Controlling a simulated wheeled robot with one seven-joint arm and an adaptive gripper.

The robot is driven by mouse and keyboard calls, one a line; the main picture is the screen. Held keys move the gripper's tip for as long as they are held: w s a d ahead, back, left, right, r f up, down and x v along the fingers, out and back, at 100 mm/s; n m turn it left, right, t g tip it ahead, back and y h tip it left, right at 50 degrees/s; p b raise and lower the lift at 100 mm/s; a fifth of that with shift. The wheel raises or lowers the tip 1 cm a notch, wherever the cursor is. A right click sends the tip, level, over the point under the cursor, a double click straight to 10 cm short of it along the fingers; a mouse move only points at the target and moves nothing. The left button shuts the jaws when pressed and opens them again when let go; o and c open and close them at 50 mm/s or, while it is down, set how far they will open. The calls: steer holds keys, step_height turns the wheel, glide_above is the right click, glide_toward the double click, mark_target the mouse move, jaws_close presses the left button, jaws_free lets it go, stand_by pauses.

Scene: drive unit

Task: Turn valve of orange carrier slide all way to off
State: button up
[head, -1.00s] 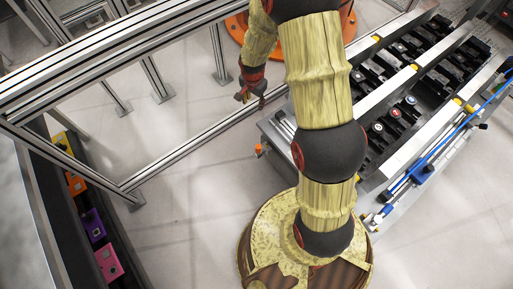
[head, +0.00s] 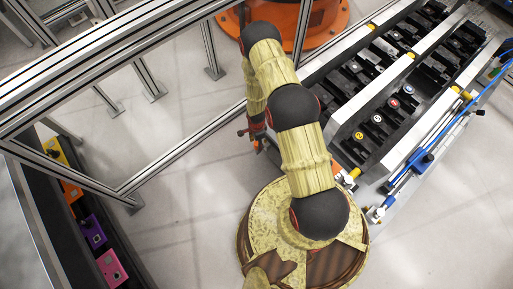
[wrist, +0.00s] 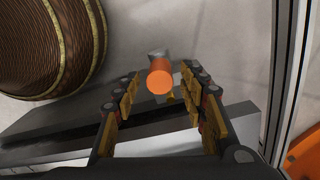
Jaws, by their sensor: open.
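An orange cylindrical valve handle (wrist: 160,77) shows end-on in the wrist view, with a grey fitting behind it. My gripper (wrist: 161,86) is open, with one finger on each side of the handle. Whether the fingers touch it I cannot tell. In the head view my gripper (head: 257,141) hangs low at the near left corner of the rack, and a bit of orange (head: 264,143) shows beside it. My arm hides much of that corner. The handle's exact turn position is unclear.
A rack with black carriers (head: 390,75) stands on the right, with a blue-fitted rail (head: 424,163) along it. An aluminium frame (head: 165,172) is on the left. A conveyor there holds yellow, orange (head: 72,190), purple and pink blocks. An orange round base (head: 325,22) is behind.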

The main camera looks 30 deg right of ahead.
step_height(320, 180, down, 7)
steer(key=b, duration=0.2)
steer(key=shift+r+b, duration=0.1)
steer(key=shift+b, duration=0.25)
steer(key=shift+c, duration=0.6)
steer(key=shift+s, duration=0.1)
jaws_close()
